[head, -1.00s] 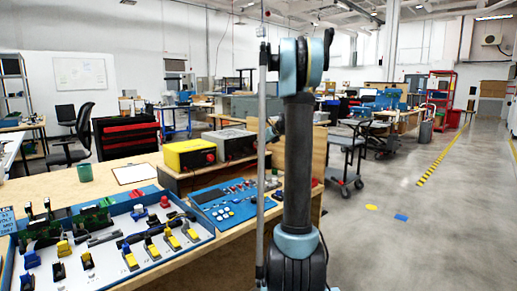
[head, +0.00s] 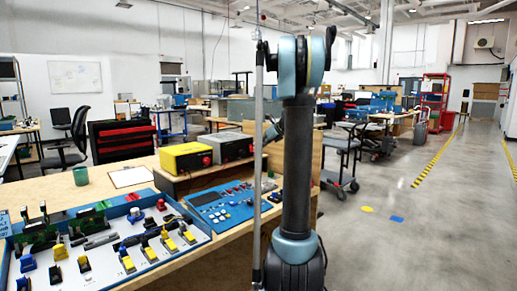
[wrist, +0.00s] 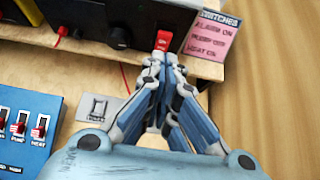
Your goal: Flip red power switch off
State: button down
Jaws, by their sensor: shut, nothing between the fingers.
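In the wrist view a red switch (wrist: 163,41) sits on the front of a black box (wrist: 130,12), with small lettering I cannot read surely. My gripper (wrist: 166,60) is shut and empty, its fingertips right at the lower edge of the red switch. I cannot tell whether they touch it. The fingers hide the area just below the switch. My gripper does not show in the head view, where my arm blocks part of the bench.
A pink label (wrist: 214,34) is right of the switch. A white rocker plate (wrist: 97,108) and a blue panel (wrist: 28,125) with small red switches lie lower left. In the head view a yellow box (head: 184,158) and a grey box (head: 230,147) stand on the bench shelf.

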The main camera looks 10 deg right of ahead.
jog(key=s+d+r, duration=0.2)
jog(key=s+r, duration=0.1)
jog(key=r, duration=0.4)
jog(key=shift+s+d+r, duration=0.25)
jog(key=shift+s, duration=0.15)
jog(key=shift+s, duration=0.1)
jog(key=s+a+f+n+g+h, duration=0.1)
jog(key=s+a+f+n, duration=0.35)
jog(key=s, duration=0.45)
jog(key=s+a+f+n+g, duration=0.25)
jog(key=s+n, duration=0.35)
jog(key=s, duration=0.3)
jog(key=s+a+f+n+g+h, duration=0.1)
jog(key=s+a+f+n, duration=0.35)
jog(key=s, duration=0.45)
jog(key=s+d+f+n+g+h, duration=0.1)
jog(key=s+f+n+h, duration=0.1)
jog(key=s+f+n, duration=0.5)
jog(key=s+d+f+n+g+h, duration=0.1)
jog(key=s+f+n, duration=0.6)
jog(key=s, duration=0.9)
notch_tip(320, 180, down, 4)
jog(key=shift+d+r+n+h, duration=0.2)
jog(key=shift+d+n+h, duration=0.1)
jog(key=shift+d+h, duration=0.15)
jog(key=shift+a, duration=0.1)
